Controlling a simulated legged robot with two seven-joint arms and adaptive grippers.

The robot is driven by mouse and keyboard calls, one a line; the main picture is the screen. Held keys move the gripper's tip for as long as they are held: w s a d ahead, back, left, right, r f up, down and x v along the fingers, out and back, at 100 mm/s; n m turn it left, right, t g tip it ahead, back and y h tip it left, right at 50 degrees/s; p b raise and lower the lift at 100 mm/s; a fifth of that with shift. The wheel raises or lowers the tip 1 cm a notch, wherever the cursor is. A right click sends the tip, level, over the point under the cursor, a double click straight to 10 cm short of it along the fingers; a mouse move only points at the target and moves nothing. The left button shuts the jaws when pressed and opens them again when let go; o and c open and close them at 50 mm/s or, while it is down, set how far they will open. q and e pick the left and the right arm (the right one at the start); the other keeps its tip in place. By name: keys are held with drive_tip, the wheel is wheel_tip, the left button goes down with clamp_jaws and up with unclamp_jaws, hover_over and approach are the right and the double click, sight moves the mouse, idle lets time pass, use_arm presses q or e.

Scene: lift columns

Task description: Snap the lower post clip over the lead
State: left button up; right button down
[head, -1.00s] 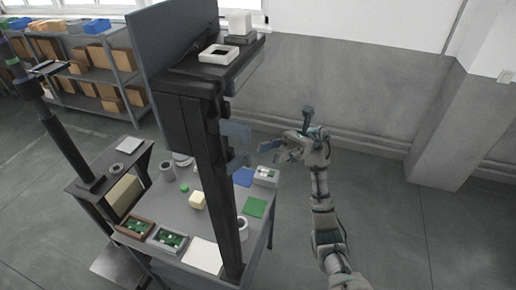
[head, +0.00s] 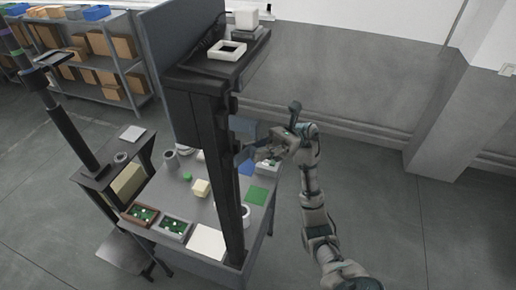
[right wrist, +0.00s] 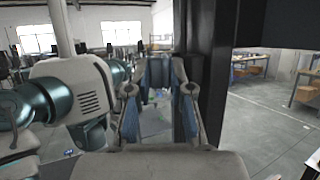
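The black post (head: 222,165) rises from the table's right side to a shelf. A blue-grey upper clip (head: 243,128) juts from its right side. A lower blue-grey clip (head: 246,155) sits below it, partly hidden by my right gripper (head: 266,146). In the right wrist view my right gripper (right wrist: 159,118) has its two blue-padded fingers apart, beside the post (right wrist: 210,60). A blue-grey piece (right wrist: 158,72), probably the lower clip, shows between and beyond the fingers; contact cannot be told. I cannot make out the lead. My left gripper is not in view.
The table (head: 178,196) below holds green boards in trays (head: 140,214), a white sheet (head: 207,241), a green mat (head: 257,195) and small parts. A white frame (head: 228,51) lies on the shelf atop the post.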

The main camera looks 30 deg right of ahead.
drive_tip(key=n+g+h+b, duration=0.1)
drive_tip(key=g+b, duration=0.1)
drive_tip(key=w+n+g+b, duration=0.1)
drive_tip(key=g, duration=0.1)
drive_tip(key=shift+w+f+h+b, duration=0.1)
drive_tip(key=shift+h+b, duration=0.3)
drive_tip(key=shift+n, duration=0.3)
drive_tip(key=shift+r, duration=0.2)
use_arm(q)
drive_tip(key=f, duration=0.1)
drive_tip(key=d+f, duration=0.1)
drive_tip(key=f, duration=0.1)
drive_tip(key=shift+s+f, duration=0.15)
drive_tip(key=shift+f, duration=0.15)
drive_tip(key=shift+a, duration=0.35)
use_arm(e)
drive_tip(key=shift+r, duration=0.1)
drive_tip(key=c, duration=1.2)
unclamp_jaws()
drive_tip(key=shift+d, duration=0.15)
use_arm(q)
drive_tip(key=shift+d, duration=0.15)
use_arm(e)
drive_tip(key=shift+w+d+f, duration=0.15)
drive_tip(key=shift+d+f, duration=0.1)
